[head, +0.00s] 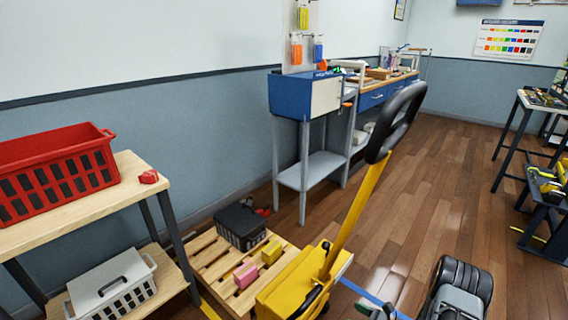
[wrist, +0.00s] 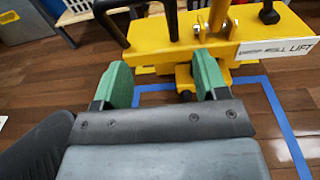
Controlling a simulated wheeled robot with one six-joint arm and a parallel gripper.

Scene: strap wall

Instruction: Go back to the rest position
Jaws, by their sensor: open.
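My gripper (wrist: 163,80) shows in the wrist view with its two green-padded fingers spread apart and nothing between them. Beyond the fingertips stands a yellow pallet lift (wrist: 185,40) with a white label on its right part. In the head view, part of my dark arm (head: 458,285) shows at the bottom, right of the yellow pallet lift (head: 285,292).
The lift's black looped handle (head: 398,118) rises close to my arm. A wooden pallet (head: 205,262) carries a black crate (head: 240,226) and small yellow and pink blocks. A shelf with a red basket (head: 55,170) stands left. Open wood floor (head: 450,190) lies behind.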

